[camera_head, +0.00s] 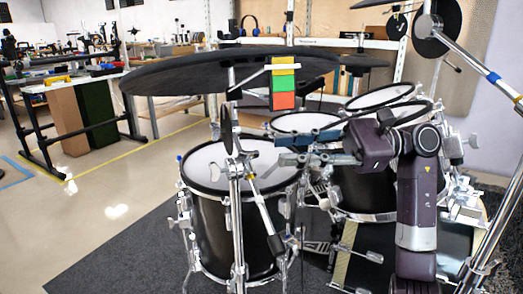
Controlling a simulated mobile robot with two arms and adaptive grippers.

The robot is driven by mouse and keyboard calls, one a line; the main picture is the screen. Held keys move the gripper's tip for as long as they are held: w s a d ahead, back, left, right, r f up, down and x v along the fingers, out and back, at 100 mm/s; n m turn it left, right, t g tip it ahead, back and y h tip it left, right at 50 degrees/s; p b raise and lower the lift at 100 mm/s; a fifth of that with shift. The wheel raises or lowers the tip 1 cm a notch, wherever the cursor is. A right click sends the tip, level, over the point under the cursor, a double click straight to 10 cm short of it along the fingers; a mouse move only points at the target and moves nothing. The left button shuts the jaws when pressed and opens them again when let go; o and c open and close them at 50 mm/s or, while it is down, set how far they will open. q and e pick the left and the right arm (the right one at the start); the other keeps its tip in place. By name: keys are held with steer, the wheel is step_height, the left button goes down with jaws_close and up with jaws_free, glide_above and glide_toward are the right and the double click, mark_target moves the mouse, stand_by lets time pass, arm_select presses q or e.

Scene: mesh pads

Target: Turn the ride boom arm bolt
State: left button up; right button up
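The ride cymbal (175,77), large and dark, spans the upper left. Below it a chrome stand (237,220) rises in front of a drum. A boom arm (264,208) slants from the stand's upper joint down to the right. A small metal piece at that joint (250,175) may be the boom arm bolt; it is too small to tell. My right gripper (281,149) comes in from the right, above the drum, fingers pointing left and spread apart. Nothing shows between them. It appears just right of the stand, and I cannot tell whether it touches. My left gripper is not in view.
A yellow, green and red block (283,82) shows at the ride cymbal's right part. Drums (222,215) stand behind the stand and below my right arm. Another chrome stand (496,235) slants along the right edge. Open floor (115,195) lies at the left.

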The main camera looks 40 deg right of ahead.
mark_target(249, 152)
steer(key=b+x, duration=0.1)
steer(key=x, duration=0.7)
steer(key=shift+s+r, duration=0.1)
